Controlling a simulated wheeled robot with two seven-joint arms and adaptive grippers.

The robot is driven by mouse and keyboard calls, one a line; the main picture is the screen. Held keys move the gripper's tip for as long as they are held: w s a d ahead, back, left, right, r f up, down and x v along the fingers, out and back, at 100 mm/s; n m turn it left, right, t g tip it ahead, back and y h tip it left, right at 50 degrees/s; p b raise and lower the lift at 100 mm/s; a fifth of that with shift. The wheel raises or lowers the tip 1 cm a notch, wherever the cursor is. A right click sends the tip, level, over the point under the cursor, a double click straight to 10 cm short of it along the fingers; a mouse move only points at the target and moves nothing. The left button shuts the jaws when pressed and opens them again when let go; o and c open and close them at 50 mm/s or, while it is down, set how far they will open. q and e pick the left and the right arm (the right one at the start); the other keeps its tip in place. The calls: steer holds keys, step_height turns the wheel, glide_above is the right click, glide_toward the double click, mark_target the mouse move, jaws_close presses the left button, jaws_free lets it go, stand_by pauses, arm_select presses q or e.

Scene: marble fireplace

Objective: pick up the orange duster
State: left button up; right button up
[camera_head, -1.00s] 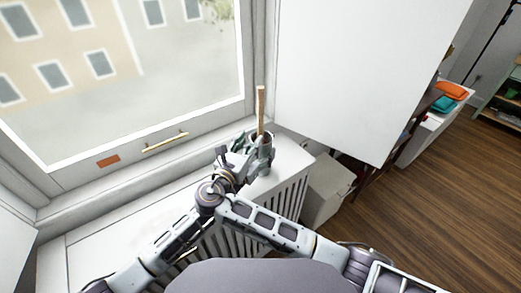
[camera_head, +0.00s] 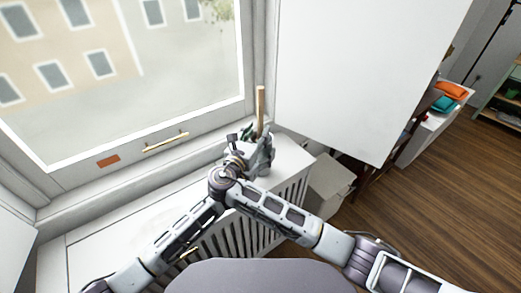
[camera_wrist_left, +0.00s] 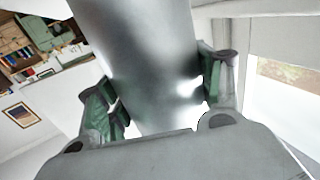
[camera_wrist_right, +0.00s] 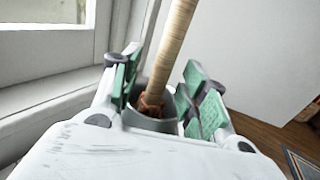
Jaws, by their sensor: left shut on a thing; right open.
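The duster's pale wooden handle (camera_head: 260,108) stands nearly upright out of a grey metal cup above the white radiator top. In the right wrist view, the handle (camera_wrist_right: 172,50) leans slightly, and its orange-brown lower end (camera_wrist_right: 151,104) sits inside the cup (camera_wrist_right: 136,121). My left gripper (camera_head: 264,160) is shut on the cup; the left wrist view shows its shiny wall (camera_wrist_left: 140,60) between the green-padded fingers. My right gripper (camera_head: 250,136) is open, its fingers on either side of the handle, with visible gaps. The cup is largely hidden by the grippers in the head view.
The window frame (camera_head: 145,128) is close behind on the left. A large white panel (camera_head: 350,70) stands to the right. A pale box (camera_head: 327,188) is beside the radiator (camera_head: 290,200). Orange (camera_head: 452,90) and teal (camera_head: 445,104) items lie farther right.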

mark_target(259, 131)
steer(key=shift+x, duration=1.5)
steer(key=shift+d, duration=0.1)
jaws_close()
